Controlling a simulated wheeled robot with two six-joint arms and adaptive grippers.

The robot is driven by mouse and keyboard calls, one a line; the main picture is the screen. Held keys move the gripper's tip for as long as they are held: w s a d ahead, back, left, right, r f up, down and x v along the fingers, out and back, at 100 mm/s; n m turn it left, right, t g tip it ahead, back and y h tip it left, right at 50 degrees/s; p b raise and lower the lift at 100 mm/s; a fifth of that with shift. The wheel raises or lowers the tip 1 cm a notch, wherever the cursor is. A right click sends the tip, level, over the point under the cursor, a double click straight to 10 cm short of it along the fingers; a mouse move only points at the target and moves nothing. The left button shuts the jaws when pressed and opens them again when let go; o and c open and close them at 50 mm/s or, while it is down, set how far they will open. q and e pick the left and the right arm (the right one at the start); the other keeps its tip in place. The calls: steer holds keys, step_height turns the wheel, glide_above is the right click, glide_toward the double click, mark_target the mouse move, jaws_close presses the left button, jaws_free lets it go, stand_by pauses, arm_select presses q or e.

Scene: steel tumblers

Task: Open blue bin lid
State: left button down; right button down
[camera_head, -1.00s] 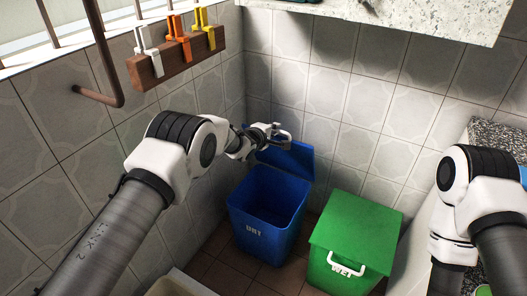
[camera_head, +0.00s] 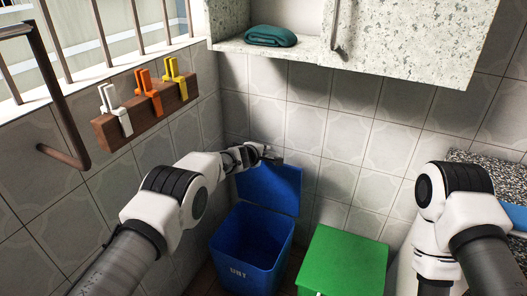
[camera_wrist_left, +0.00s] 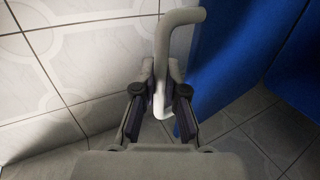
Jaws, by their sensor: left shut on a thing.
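The blue bin (camera_head: 250,246) stands in the corner with its lid (camera_head: 270,188) raised upright near the back wall, so its dark inside shows. White lettering is on its front. My left gripper (camera_head: 268,152) is at the top edge of the lid, at the left. In the left wrist view, my left gripper (camera_wrist_left: 166,92) is shut on a white bent handle (camera_wrist_left: 178,50), with the blue lid (camera_wrist_left: 232,60) just to its right. My right arm (camera_head: 455,215) shows at the right, but its gripper is out of view.
A green bin (camera_head: 342,262) with its lid shut stands right of the blue bin. A wooden rack (camera_head: 145,115) with coloured clips hangs on the left wall.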

arm_select(q)
steer(key=c, duration=1.4)
jaws_free()
steer(key=shift+d, duration=0.15)
steer(key=shift+o, duration=0.2)
steer(key=shift+s, duration=0.1)
steer(key=s+a, duration=0.4)
steer(key=s, duration=0.8)
steer(key=shift+a+r, duration=0.25)
steer(key=shift+s, duration=0.1)
